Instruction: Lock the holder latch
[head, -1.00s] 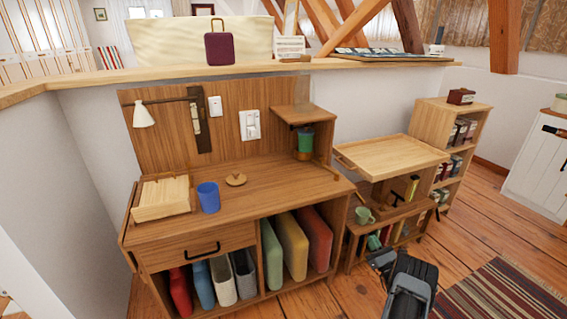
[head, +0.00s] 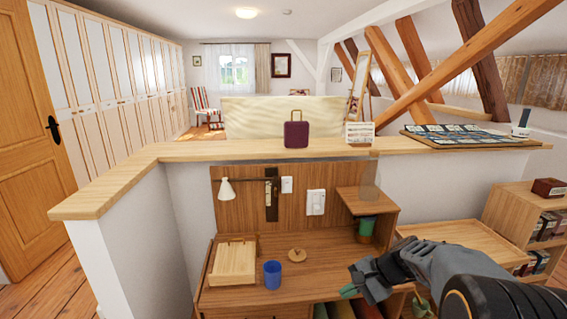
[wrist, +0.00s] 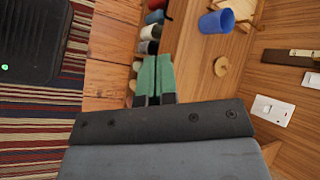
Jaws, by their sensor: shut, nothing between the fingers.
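My gripper (head: 350,291) has green fingertips, held together with nothing between them. It is in front of the desk's right side in the head view; in the wrist view the fingertips (wrist: 153,74) point toward the desk. A dark upright strip (head: 271,208) with a small pale fitting is mounted on the wooden back panel, beside the lamp arm. It also shows at the right of the wrist view (wrist: 279,56). I cannot tell for certain whether this is the holder latch, nor its lock state. My gripper is well apart from it.
The desk (head: 325,270) carries a wooden box (head: 233,263), a blue cup (head: 272,275) and a round wooden disc (head: 297,255). A white lamp (head: 226,190) and switch plate (head: 315,202) are on the panel. A small shelf (head: 366,199) overhangs a green container (head: 365,229).

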